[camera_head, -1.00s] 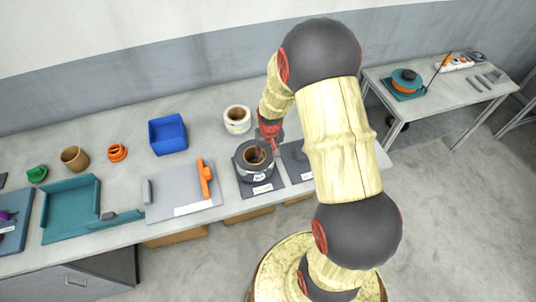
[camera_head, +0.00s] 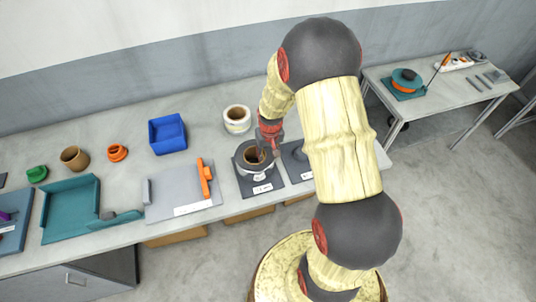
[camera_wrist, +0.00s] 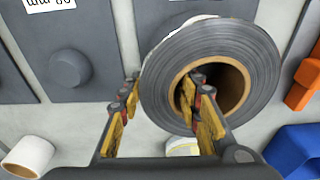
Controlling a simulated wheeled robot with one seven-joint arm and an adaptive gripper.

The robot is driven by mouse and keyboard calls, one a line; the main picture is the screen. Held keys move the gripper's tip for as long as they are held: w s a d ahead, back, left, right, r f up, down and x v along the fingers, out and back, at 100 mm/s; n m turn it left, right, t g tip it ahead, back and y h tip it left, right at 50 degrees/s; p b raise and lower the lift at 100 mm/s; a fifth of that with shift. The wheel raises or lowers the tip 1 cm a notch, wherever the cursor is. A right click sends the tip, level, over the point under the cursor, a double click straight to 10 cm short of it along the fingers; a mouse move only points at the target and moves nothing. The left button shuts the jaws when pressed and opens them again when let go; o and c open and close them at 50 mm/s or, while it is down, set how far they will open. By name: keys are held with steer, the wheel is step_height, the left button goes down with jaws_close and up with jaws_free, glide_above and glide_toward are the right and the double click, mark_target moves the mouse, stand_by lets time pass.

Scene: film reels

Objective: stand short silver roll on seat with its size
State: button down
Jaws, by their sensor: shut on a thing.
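The silver-grey roll (camera_head: 243,160) with a brown core is at the dark labelled seat (camera_head: 263,188) near the front of the table. In the wrist view the roll (camera_wrist: 160,90) faces me with its wound side and open core. My gripper (camera_head: 272,141) comes down at its back right. In the wrist view my gripper (camera_wrist: 163,86) has one finger inside the core and one outside, shut on the roll's wall. The gap under the roll is hidden, so I cannot tell whether it touches the seat. A second labelled seat (camera_wrist: 97,35) with a round knob is empty beside it.
A white roll (camera_head: 237,126) stands behind the silver roll. A blue bin (camera_head: 168,146), a grey board (camera_head: 172,190) with an orange handle (camera_head: 205,178), and a teal tray (camera_head: 72,230) lie to the left. My arm covers the table's right part.

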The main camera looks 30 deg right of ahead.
steer(key=shift+w+f+b, duration=0.1)
steer(key=shift+f+b, duration=0.25)
steer(key=shift+f, duration=0.15)
steer(key=c, duration=1.6)
jaws_free()
steer(key=shift+o, duration=0.3)
steer(key=shift+f, duration=0.1)
steer(key=shift+s+a+r+p, duration=0.1)
steer(key=shift+s+r+p, duration=0.15)
steer(key=shift+r+p, duration=1.3)
steer(key=shift+s+a+r+p, duration=0.1)
steer(key=shift+s+r+p, duration=0.15)
steer(key=shift+r+p, duration=1.3)
steer(key=shift+s+r+p, duration=0.25)
steer(key=shift+r+p, duration=0.35)
steer(key=shift+r, duration=1.9)
steer(key=shift+f, duration=0.1)
